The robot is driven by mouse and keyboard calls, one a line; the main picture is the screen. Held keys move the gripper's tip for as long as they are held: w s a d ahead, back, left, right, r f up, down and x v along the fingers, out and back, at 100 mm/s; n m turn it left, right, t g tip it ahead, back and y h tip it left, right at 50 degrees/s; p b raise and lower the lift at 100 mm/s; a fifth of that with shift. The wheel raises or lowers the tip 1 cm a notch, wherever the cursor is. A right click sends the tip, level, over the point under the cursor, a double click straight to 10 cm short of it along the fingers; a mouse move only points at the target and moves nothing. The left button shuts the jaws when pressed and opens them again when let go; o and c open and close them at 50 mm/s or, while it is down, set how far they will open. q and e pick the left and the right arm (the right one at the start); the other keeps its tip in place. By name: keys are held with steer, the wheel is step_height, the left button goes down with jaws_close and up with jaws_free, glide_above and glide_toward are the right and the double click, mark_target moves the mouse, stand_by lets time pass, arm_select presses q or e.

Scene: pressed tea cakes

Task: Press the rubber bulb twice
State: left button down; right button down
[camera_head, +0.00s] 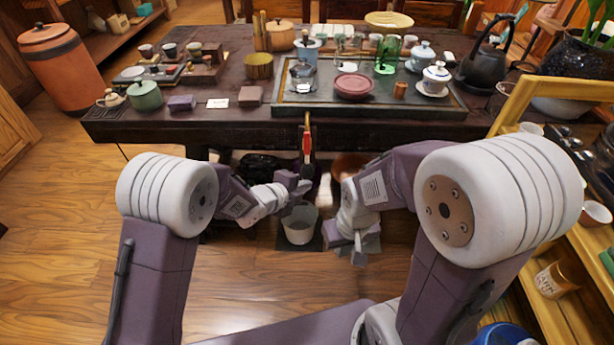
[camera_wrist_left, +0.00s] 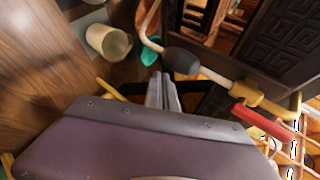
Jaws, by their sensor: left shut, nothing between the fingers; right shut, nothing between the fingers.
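The dark grey rubber bulb (camera_wrist_left: 182,60) shows in the left wrist view, set in a line between a bent pale tube and a white pipe. My left gripper (camera_wrist_left: 160,76) is shut and empty, its tips close below and left of the bulb; I cannot tell whether they touch. In the head view my left gripper (camera_head: 302,184) is in front of the table's near side, and I cannot make out the bulb there. My right gripper (camera_head: 354,252) is shut and empty, lower and to the right, pointing down.
A pale bucket (camera_head: 299,232) stands on the floor below my left gripper; it also shows in the left wrist view (camera_wrist_left: 117,43). A red handle (camera_head: 306,148) hangs at the front of the dark tea table (camera_head: 190,131). A wooden shelf (camera_head: 512,105) stands at the right.

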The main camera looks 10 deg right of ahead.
arm_select(q)
steer(key=shift+w+d, duration=0.1)
steer(key=shift+w, duration=0.3)
steer(key=shift+w+d+p, duration=0.2)
steer(key=shift+w+p, duration=0.2)
steer(key=shift+w, duration=0.25)
stand_by(0.9)
steer(key=shift+s+a+b, duration=0.15)
steer(key=shift+s+b, duration=0.2)
steer(key=shift+s, duration=0.2)
steer(key=shift+s+a+b, duration=0.15)
steer(key=shift+s+b, duration=0.15)
steer(key=shift+s, duration=0.2)
